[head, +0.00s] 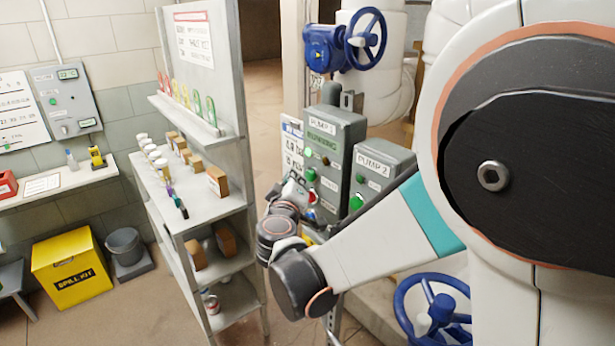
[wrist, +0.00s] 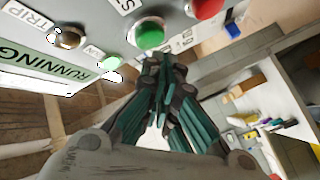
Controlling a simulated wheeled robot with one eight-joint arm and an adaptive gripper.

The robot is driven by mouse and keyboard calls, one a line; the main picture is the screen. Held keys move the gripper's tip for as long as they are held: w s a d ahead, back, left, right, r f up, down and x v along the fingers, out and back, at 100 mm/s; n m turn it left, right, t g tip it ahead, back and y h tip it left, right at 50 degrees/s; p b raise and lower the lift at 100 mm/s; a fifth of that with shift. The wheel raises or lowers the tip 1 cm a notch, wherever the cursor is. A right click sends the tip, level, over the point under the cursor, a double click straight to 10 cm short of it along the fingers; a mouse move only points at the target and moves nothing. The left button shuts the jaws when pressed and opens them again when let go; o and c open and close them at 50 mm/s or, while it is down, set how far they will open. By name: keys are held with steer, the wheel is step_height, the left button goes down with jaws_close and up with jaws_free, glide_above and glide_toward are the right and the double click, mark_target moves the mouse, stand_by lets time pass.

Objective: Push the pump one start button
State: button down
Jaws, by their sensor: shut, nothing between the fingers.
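The pump one box (head: 338,128) is a grey panel labelled PUMP 1, with a green RUNNING plate (head: 321,135). Its green start button (head: 311,174) is partly visible beside my gripper (head: 300,186) in the head view. In the wrist view the round green button (wrist: 149,34) is just beyond the tips of my gripper (wrist: 162,62). The fingers are shut together and empty. I cannot tell whether the tips touch the button. A red button (wrist: 207,8) is to its right; the green RUNNING lamp (wrist: 108,62) and amber TRIP lamp (wrist: 67,38) are to its left.
The PUMP 2 box (head: 383,170) with its own green button (head: 356,202) stands right of pump one. A grey shelf unit (head: 205,205) with small items stands close on the left. Blue valve wheels are above (head: 365,41) and below (head: 440,312).

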steer(key=shift+s+a, duration=0.1)
steer(key=s+a, duration=0.1)
steer(key=a, duration=0.1)
steer(key=s+a, duration=0.1)
steer(key=a, duration=0.1)
steer(key=shift+s, duration=0.35)
stand_by(0.8)
